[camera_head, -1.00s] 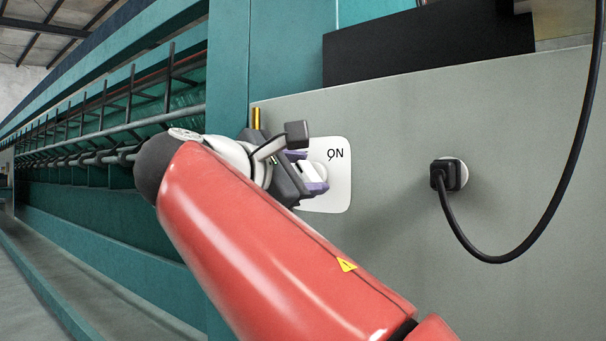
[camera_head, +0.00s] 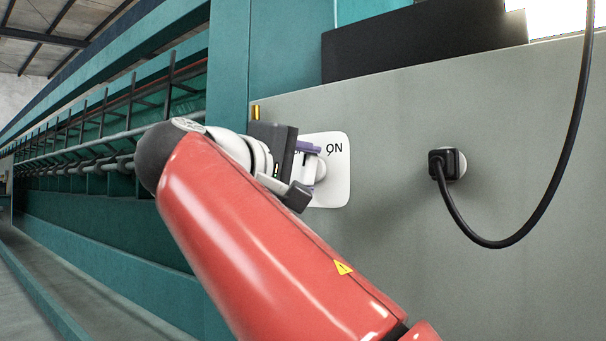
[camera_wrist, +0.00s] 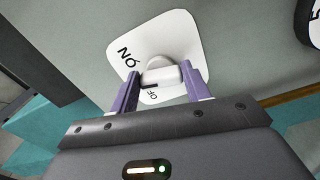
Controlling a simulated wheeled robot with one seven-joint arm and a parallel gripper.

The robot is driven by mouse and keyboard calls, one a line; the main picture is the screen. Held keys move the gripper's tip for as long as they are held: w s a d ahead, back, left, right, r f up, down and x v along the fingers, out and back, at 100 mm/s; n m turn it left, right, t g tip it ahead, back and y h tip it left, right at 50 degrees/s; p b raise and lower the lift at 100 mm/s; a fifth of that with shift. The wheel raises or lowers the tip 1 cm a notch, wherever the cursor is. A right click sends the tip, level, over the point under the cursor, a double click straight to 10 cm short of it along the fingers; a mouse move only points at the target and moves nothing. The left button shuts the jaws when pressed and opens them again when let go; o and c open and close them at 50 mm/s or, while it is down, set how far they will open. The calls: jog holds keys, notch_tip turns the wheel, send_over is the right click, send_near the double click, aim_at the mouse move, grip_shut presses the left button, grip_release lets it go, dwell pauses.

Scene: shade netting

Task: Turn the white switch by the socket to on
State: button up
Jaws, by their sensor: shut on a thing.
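The white switch is a round knob (camera_wrist: 163,71) on a white plate (camera_head: 337,190) fixed to the grey panel. The plate reads "ON" at its upper right in the head view; the wrist view shows "ON" and, partly covered, "OF". My gripper (camera_wrist: 161,82) has its two purple fingers on either side of the knob, shut on it. A short dark mark shows on the knob close to the "OF" lettering. In the head view my gripper (camera_head: 311,164) hides the plate's left part.
The socket with a black plug (camera_head: 445,165) is to the right, its black cable (camera_head: 520,230) looping upward. A black box (camera_head: 425,42) stands above the panel. Teal machine framing (camera_head: 228,90) is at the left. The panel between plate and plug is clear.

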jog(key=m, duration=0.2)
jog(key=m+b, duration=0.1)
jog(key=m, duration=0.3)
jog(key=shift+f, duration=0.25)
jog(key=shift+o, duration=0.2)
jog(key=shift+m, duration=0.4)
jog(key=o, duration=1)
jog(key=shift+c, duration=0.2)
jog(key=v, duration=0.8)
jog(key=shift+w, duration=0.1)
